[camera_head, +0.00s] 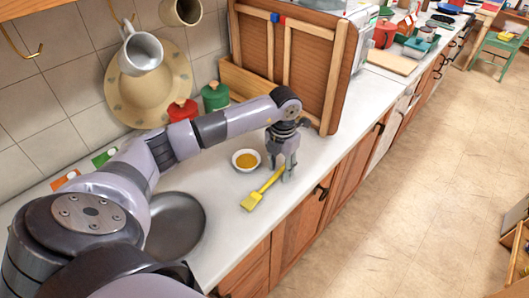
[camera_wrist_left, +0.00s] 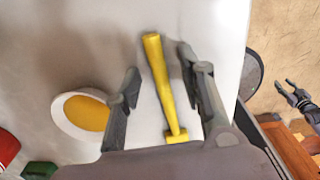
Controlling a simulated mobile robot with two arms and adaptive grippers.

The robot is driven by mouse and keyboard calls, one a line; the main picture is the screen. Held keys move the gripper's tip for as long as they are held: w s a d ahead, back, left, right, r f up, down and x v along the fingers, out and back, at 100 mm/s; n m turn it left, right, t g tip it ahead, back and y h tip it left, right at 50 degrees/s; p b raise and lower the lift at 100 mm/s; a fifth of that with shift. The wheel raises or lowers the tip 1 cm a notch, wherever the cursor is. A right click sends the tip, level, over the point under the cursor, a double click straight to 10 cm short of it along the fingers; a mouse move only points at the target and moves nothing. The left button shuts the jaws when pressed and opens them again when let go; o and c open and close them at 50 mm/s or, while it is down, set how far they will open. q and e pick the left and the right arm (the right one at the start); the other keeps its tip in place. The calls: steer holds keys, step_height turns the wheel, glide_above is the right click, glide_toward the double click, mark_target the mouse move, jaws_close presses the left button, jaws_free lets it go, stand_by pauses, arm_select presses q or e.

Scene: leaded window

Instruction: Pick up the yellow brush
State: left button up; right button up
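The yellow brush (camera_head: 262,188) lies on the white counter, its bristle head toward the front left and its handle end beneath my left gripper (camera_head: 287,174). In the left wrist view, the brush (camera_wrist_left: 160,75) runs between the two spread fingers of my left gripper (camera_wrist_left: 158,63). A gap shows on each side of the handle. The left gripper is open and points down. My right gripper (camera_wrist_left: 284,87) shows small at the right edge of the left wrist view, empty over the floor, with its fingers apart.
A white bowl with orange-yellow contents (camera_head: 246,160) stands just left of the brush. A dark pan (camera_head: 174,224) lies on the near counter. Red (camera_head: 182,110) and green (camera_head: 215,96) canisters and a wooden frame (camera_head: 285,55) stand behind. The counter's front edge is close to the right.

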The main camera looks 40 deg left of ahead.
arm_select(q)
jaws_close()
stand_by(0.3)
steer(key=shift+r, duration=0.2)
